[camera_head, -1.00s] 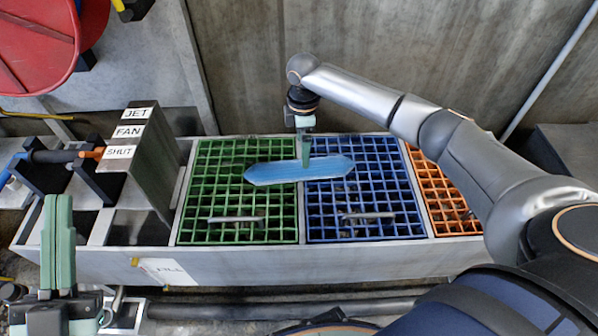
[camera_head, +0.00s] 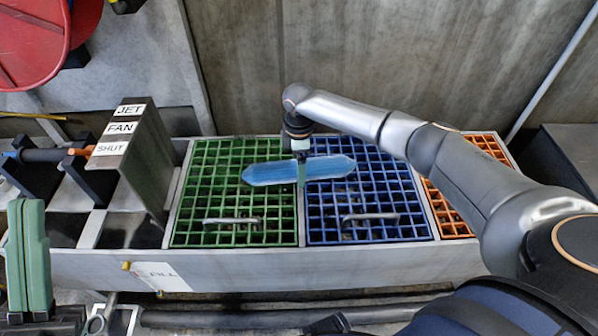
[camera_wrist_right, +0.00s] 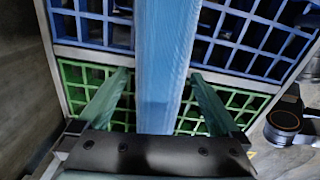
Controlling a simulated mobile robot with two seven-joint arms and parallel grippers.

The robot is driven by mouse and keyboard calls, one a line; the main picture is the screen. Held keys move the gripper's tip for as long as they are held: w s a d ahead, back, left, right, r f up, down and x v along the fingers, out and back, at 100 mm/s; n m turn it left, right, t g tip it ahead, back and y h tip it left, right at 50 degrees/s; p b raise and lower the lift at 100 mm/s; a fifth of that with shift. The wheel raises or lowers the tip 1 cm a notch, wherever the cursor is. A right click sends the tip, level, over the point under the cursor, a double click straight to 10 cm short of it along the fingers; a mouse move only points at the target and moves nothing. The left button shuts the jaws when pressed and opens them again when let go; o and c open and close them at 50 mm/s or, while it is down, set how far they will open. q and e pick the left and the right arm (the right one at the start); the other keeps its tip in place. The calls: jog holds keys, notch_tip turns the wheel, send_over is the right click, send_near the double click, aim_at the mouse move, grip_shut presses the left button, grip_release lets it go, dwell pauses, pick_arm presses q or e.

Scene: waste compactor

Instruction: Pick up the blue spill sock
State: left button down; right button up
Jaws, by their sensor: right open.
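The blue spill sock (camera_head: 265,173) is a long light-blue pad with pointed ends. It lies across the seam between the green grate (camera_head: 205,205) and the blue grate (camera_head: 385,205). My right gripper (camera_head: 301,178) comes down over the sock's middle, with a green finger showing below its near edge. In the right wrist view the open fingers (camera_wrist_right: 160,95) stand on either side of the sock (camera_wrist_right: 163,50), with a gap on both sides. My left gripper (camera_head: 28,255) is at the lower left, away from the sock; its fingers overlap in view, so its opening is unclear.
An orange grate (camera_head: 455,215) is at the right, partly behind my right arm. Metal handles (camera_head: 232,220) stand on the green and blue grates. A grey box labelled JET, FAN and SHUT (camera_head: 140,150) rises at the left. A grey wall (camera_head: 400,60) is behind.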

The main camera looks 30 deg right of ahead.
jog(key=shift+r, duration=0.1)
jog(key=c, duration=1.5)
jog(key=shift+c, duration=0.2)
